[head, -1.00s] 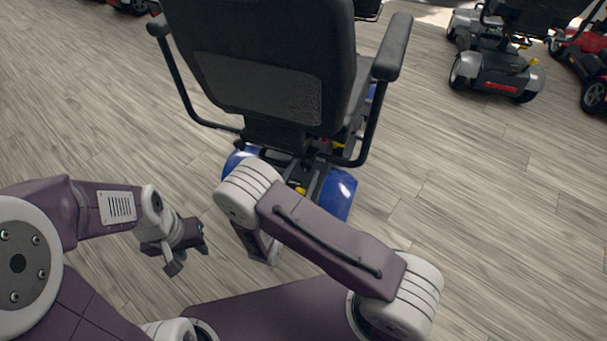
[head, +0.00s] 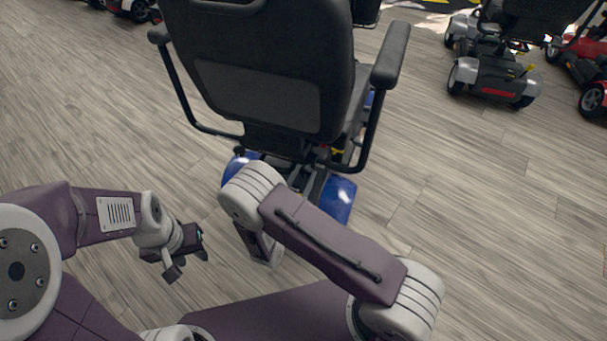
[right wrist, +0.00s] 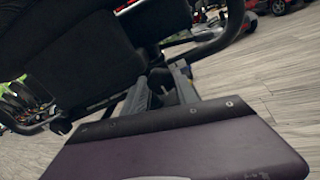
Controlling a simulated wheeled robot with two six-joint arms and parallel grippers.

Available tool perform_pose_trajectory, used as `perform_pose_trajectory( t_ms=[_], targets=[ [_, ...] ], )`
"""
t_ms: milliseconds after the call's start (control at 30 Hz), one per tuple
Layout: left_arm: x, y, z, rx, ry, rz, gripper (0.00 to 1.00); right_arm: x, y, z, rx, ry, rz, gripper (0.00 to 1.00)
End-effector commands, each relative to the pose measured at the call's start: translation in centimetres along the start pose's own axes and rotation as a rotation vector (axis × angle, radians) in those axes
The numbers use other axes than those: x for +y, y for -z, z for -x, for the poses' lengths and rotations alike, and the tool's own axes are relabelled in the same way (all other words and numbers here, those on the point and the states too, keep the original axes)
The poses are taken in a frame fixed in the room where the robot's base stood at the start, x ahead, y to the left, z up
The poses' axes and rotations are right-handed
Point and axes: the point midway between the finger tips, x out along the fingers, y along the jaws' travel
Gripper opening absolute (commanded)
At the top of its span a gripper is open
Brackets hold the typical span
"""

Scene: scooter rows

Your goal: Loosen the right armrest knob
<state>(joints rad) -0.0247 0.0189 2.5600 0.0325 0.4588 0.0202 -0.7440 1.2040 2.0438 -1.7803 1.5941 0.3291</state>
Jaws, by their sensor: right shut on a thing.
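The scooter seat (head: 268,75) faces away from me, with its right armrest (head: 391,55) on the right and a bent black tube running down under the seat. My right gripper is hidden behind its own arm in the head view. In the right wrist view its grey fingers (right wrist: 162,88) are closed around a small dark part under the seat, apparently the right armrest knob (right wrist: 162,79); it is mostly hidden. My left gripper (head: 189,263) is open and empty, low above the floor left of the scooter.
The blue rear body (head: 340,196) of the scooter is below the seat. The left armrest (head: 159,34) stands out at the left. A grey scooter (head: 494,77) and a red scooter (head: 590,70) stand at the back right. Floor on both sides is clear.

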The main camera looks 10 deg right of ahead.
Motion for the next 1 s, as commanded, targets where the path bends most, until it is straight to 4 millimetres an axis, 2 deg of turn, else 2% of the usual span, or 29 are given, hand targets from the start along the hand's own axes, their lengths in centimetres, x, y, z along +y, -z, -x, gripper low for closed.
perform_pose_trajectory(
  t_ms=[33,400,1000],
  targets=[
    [0.0,0.1,0.8,0.0,0.0,0.0,0.36,0.1,-0.3,0.0,0.002,0.0,0.029,0.0],
    [0.1,0.4,4.0,0.0,0.0,0.0,0.36,0.1,-0.3,0.0,0.003,0.0,0.359,0.0],
    [0.1,0.8,7.3,0.0,0.0,0.0,0.36,0.2,0.0,0.0,0.003,0.0,0.928,0.0]
  ],
)
